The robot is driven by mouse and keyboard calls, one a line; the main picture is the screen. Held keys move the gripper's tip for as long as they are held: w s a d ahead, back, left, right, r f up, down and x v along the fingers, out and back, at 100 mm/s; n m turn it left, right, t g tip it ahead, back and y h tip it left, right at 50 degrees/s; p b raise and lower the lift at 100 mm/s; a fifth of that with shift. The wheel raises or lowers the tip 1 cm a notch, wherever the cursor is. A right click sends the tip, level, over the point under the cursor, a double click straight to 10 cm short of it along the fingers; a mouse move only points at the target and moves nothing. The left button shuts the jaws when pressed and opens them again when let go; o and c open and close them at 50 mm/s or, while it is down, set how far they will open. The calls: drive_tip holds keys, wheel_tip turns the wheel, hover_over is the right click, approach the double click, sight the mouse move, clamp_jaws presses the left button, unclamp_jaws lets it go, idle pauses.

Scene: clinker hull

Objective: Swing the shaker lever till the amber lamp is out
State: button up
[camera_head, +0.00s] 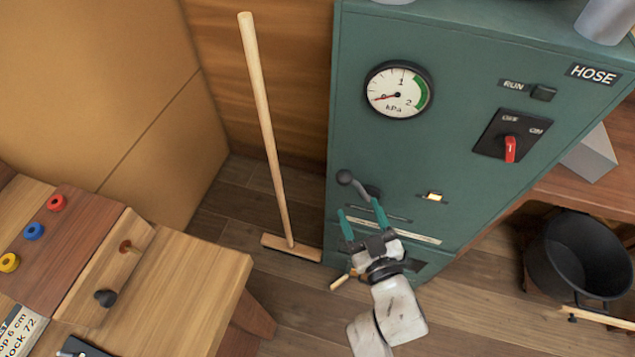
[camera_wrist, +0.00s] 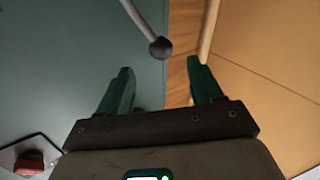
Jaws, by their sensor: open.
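The shaker lever (camera_head: 354,184) is a grey rod with a dark ball knob on the front of the green cabinet (camera_head: 345,110). Its knob points up and left from a dark pivot. In the wrist view the lever's ball knob (camera_wrist: 160,48) shows just beyond the fingertips. The amber lamp (camera_head: 434,197) glows on the cabinet front, right of the lever. My gripper (camera_head: 363,217) is open and empty, with its green fingers just below the lever. In the wrist view my gripper (camera_wrist: 159,78) has its two fingers spread apart, the knob ahead of the gap between them.
A broom (camera_head: 268,140) leans against the wooden wall left of the cabinet. A red switch (camera_head: 509,149) and a gauge (camera_head: 397,90) sit higher on the cabinet. A wooden bench (camera_head: 190,285) stands left, a black bucket (camera_head: 580,255) right.

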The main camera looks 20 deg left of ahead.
sight(345, 178)
drive_tip(key=b+x, duration=0.2)
drive_tip(key=x, duration=0.8)
clamp_jaws()
idle(0.4)
